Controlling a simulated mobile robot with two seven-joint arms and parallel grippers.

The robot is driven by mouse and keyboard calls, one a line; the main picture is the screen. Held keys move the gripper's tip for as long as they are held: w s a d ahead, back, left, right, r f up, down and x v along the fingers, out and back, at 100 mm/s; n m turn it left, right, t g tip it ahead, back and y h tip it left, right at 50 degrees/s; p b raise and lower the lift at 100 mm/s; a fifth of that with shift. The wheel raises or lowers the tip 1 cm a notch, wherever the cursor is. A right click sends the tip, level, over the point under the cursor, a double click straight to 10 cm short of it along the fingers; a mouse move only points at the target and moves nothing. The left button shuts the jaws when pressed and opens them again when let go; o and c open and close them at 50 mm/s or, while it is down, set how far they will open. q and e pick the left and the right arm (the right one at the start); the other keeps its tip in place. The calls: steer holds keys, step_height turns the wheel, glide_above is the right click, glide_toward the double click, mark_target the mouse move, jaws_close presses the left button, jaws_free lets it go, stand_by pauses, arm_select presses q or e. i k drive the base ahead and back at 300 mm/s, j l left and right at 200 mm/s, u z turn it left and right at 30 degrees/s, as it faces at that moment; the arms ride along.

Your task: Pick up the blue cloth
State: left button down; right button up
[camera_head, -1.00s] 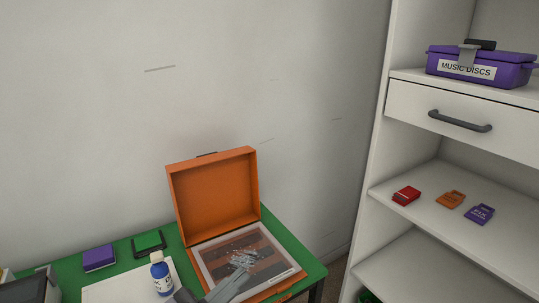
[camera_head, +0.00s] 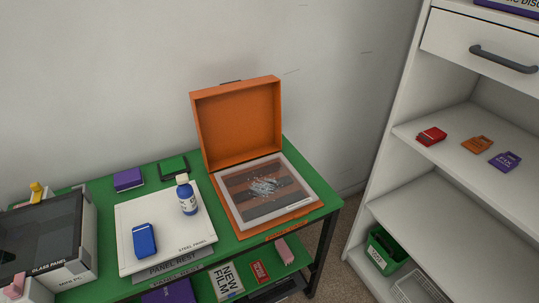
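A small blue object (camera_head: 144,241), which looks like the folded blue cloth, lies on the left part of the white steel panel (camera_head: 196,240). A blue bottle with a white cap (camera_head: 187,197) stands on the same panel, to its upper right. The panel rests on the green table (camera_head: 108,212). Neither of my grippers shows in the head view. Nothing covers the blue object.
An open orange case (camera_head: 238,125) holds a framed glass panel with a shattered-looking patch (camera_head: 285,206). A mini PC box (camera_head: 70,262) stands at left. Purple (camera_head: 128,180) and green (camera_head: 173,167) items lie behind the panel. A white shelf unit (camera_head: 455,200) stands at right.

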mark_target(144, 239)
steer(key=u, duration=1.2)
